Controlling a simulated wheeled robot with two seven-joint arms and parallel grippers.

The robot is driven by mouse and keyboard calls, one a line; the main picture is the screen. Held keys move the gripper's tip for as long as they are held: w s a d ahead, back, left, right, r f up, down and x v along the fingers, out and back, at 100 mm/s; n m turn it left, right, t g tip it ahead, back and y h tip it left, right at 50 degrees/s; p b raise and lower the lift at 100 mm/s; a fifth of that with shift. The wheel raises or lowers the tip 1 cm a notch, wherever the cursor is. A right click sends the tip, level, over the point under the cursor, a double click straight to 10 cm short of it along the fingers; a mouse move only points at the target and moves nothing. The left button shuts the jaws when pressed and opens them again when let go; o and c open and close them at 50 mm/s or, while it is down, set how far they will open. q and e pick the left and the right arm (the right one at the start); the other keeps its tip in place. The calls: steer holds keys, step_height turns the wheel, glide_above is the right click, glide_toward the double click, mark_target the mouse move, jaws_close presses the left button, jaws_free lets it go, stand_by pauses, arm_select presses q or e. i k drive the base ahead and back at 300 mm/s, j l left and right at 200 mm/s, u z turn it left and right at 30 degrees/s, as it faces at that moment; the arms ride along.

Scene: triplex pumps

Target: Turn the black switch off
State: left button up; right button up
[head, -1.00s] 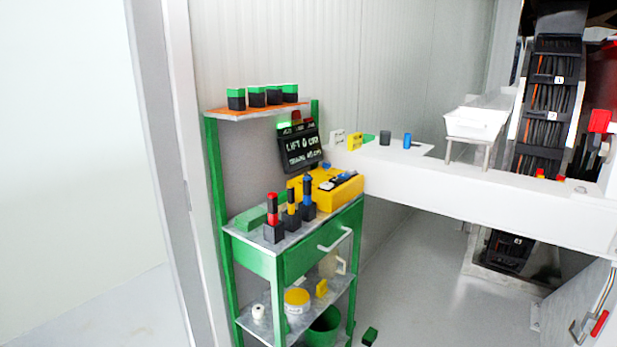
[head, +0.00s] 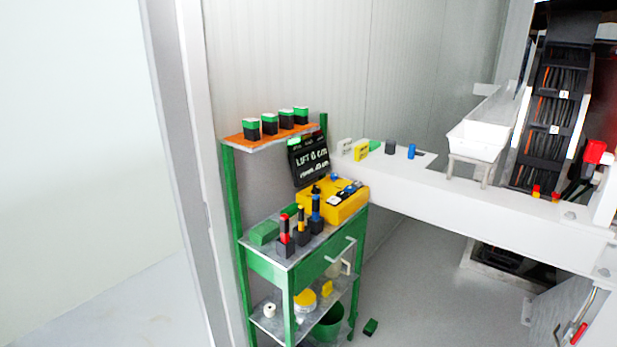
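A yellow box (head: 333,206) with small black, blue and white parts on its top stands on the green workbench (head: 262,268). A small black knob-like part (head: 315,189) shows on its left top; I cannot tell whether it is the black switch or how it is set. A dark sign (head: 309,160) with white writing stands behind the box. Neither of my grippers is in the head view.
Holders with red, yellow and blue tops (head: 285,235) stand at the bench front. Several green-and-black blocks (head: 269,123) line the orange upper shelf. A white beam (head: 470,203) runs right from the bench.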

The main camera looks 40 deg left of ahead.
mark_target(315, 190)
steer(key=i+u, duration=0.3)
steer(key=u, duration=0.2)
steer(key=i+l+u, duration=0.15)
steer(key=i+u, duration=0.15)
steer(key=u, duration=0.15)
steer(key=i+l+u, duration=0.25)
steer(key=u, duration=0.25)
steer(key=i+l+u, duration=0.25)
steer(key=l+u, duration=0.25)
steer(key=i+l+u, duration=0.2)
steer(key=u, duration=0.25)
steer(key=l+u, duration=1)
